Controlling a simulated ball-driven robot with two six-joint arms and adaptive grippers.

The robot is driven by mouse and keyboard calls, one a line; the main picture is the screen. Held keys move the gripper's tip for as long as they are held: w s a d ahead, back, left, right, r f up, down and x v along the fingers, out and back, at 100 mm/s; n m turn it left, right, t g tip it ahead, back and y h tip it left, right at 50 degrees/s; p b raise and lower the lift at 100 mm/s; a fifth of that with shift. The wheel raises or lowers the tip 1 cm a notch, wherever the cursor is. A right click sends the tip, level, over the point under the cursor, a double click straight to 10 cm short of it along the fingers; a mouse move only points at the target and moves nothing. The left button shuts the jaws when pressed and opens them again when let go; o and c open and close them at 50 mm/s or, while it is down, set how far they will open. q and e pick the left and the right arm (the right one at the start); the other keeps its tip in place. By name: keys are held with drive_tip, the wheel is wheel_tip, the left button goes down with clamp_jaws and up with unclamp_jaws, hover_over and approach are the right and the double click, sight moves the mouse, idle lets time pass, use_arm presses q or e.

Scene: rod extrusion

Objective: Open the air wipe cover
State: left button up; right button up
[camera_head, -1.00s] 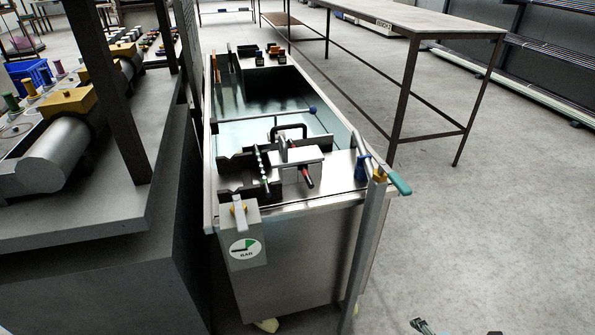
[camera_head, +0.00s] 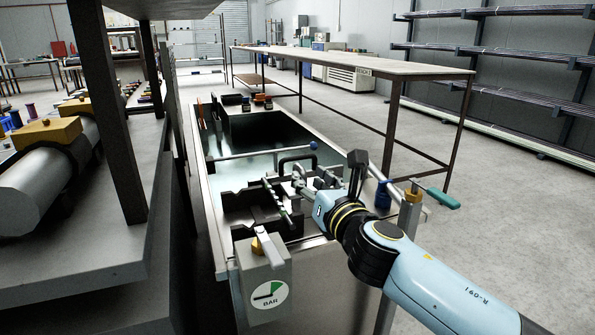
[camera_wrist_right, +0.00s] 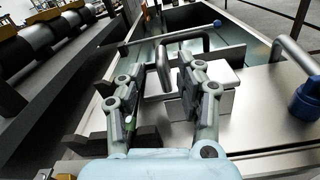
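The air wipe stands on the near end of the long metal water tank (camera_head: 212,215). A dark bent handle (camera_head: 297,158) rises there, and I take it to belong to the air wipe cover; it also shows in the right wrist view (camera_wrist_right: 162,66). In that view a pale metal block (camera_wrist_right: 217,98) sits right of the handle. My right gripper (camera_head: 288,186) is over the air wipe. In the wrist view its fingers (camera_wrist_right: 158,80) are apart, with the handle showing between them. I cannot tell if they touch it. My left gripper is not in view.
A gauge box marked BAR (camera_head: 264,275) with a lever is on the tank's near face. A post with a green-handled valve (camera_head: 437,197) stands at the right corner. A blue knob (camera_head: 383,195) is beside it. A long table (camera_head: 350,63) stands behind; floor to the right is clear.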

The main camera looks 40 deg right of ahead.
sight(304, 174)
drive_tip(key=x, duration=0.5)
drive_tip(key=shift+w+d, duration=0.1)
drive_tip(key=shift+w, duration=0.05)
clamp_jaws()
